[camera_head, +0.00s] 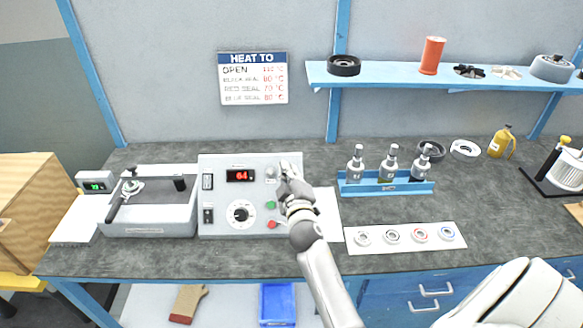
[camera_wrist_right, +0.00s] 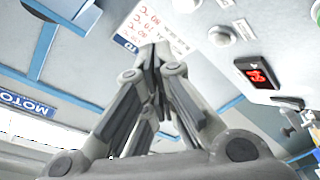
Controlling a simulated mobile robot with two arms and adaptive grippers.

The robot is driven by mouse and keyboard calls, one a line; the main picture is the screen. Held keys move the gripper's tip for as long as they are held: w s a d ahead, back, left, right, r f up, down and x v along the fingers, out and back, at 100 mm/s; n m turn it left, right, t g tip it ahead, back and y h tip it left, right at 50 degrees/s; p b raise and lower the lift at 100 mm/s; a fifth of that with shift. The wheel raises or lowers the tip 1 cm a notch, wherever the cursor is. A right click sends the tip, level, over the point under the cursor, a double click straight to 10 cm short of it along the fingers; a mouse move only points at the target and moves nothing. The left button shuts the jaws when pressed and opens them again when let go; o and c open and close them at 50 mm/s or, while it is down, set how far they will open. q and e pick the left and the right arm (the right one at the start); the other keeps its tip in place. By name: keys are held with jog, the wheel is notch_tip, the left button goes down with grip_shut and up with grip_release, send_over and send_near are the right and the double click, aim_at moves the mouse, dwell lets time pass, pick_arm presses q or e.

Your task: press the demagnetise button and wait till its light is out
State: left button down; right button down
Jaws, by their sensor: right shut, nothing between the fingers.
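The grey control box (camera_head: 222,222) stands on the bench, with a red display (camera_head: 240,176) reading 64, a black dial, and a green button (camera_head: 270,205) and a red button (camera_head: 272,224). A pale round fitting (camera_head: 271,172) sits at its upper right; similar pale fittings (camera_wrist_right: 220,37) show in the right wrist view. I cannot read which control is the demagnetise button, and no lit lamp is clear. My right gripper (camera_head: 287,170) is shut and empty, at the panel's right side, hiding part of it; contact cannot be told. Its closed fingers (camera_wrist_right: 152,55) show in the wrist view. My left gripper is not in view.
A blue shelf (camera_head: 400,80) hangs behind.

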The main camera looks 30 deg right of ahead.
jog(key=shift+s+a+r+p, duration=0.35)
jog(key=shift+s+r+p, duration=0.05)
jog(key=shift+s+r, duration=0.25)
dwell(0.4)
